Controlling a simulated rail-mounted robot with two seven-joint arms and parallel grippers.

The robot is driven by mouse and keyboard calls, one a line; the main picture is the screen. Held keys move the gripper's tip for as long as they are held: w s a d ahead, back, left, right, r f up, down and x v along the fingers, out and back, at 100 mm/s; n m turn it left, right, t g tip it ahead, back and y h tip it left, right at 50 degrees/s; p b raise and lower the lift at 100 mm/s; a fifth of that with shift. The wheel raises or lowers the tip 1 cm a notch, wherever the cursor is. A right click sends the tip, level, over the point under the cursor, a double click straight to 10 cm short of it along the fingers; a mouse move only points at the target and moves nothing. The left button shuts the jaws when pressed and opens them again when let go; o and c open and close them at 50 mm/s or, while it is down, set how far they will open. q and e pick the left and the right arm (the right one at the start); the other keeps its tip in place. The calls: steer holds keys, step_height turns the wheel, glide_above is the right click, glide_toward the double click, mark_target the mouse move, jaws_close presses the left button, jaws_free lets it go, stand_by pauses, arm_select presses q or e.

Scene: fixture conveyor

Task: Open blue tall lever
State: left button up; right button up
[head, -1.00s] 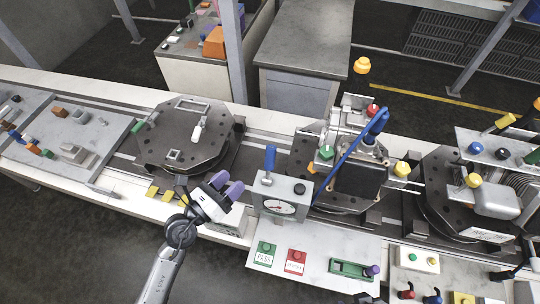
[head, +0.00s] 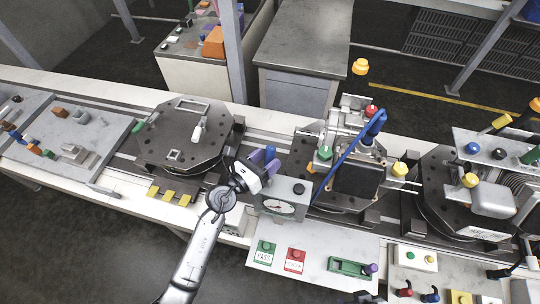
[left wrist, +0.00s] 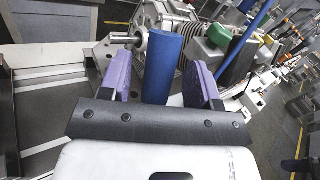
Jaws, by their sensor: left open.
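The blue tall lever (head: 270,152) stands upright on the grey gauge box (head: 283,207). My left gripper (head: 264,160) has purple fingers and is open at the lever, partly hiding it in the head view. In the left wrist view the blue lever (left wrist: 163,66) stands between the two open fingers of my left gripper (left wrist: 160,78). A gap shows on its right side; it is closer to the left finger, and I cannot tell whether they touch. My right gripper is not in view.
A fixture with a long blue bar (head: 350,149) stands right of the gauge box. A round dark fixture plate (head: 170,150) lies to the left. Green PASS (head: 264,252) and red (head: 295,260) buttons sit on the front panel. Yellow blocks (head: 168,195) line the conveyor edge.

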arm_select(q)
steer(key=shift+x, duration=0.85)
jaws_close()
